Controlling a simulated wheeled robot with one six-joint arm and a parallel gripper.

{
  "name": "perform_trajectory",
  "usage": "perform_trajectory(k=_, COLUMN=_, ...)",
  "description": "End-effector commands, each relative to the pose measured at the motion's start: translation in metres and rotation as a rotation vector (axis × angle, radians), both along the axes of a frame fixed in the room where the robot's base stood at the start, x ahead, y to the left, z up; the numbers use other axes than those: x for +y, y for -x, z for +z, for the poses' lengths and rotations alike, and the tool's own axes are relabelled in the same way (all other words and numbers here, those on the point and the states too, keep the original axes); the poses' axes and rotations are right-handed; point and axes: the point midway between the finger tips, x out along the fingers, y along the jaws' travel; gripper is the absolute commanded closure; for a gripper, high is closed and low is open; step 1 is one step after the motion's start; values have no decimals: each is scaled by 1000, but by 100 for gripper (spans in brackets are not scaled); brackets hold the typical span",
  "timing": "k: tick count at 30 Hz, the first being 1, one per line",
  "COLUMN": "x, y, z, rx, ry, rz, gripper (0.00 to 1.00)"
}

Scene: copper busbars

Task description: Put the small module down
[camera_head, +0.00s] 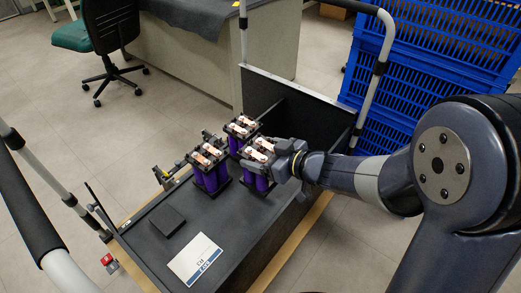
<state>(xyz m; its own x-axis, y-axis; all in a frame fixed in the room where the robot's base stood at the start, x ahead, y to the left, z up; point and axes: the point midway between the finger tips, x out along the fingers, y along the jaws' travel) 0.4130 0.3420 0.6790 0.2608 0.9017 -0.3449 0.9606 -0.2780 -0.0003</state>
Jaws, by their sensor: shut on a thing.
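Three modules of purple cells with dark frames and copper strips on top stand close together on a dark table. One module (210,178) is at the left and another module (238,134) is at the back. The small module (259,182) is at the right, at my gripper (276,160). My gripper comes in from the right and is shut on this module near its top. The gripper hides part of the module's right side. I cannot tell whether its base touches the table (215,222).
A black block (167,221) and a white labelled card (195,259) lie on the table's front part. A grey clamp-like fixture (170,174) is at the left edge. Blue crates (424,60) stand behind, and white rails flank the table. An office chair (105,35) is far left.

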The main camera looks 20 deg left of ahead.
Motion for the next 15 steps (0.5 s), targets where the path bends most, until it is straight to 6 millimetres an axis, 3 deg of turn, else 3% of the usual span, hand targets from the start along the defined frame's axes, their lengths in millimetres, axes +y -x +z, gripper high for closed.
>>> perform_trajectory(k=5, x=1, y=-1, z=-7, rx=-4, ry=-8, rz=1, gripper=92)
perform_trajectory(k=15, x=1, y=-1, z=-49, rx=-3, ry=-7, rz=-1, gripper=92)
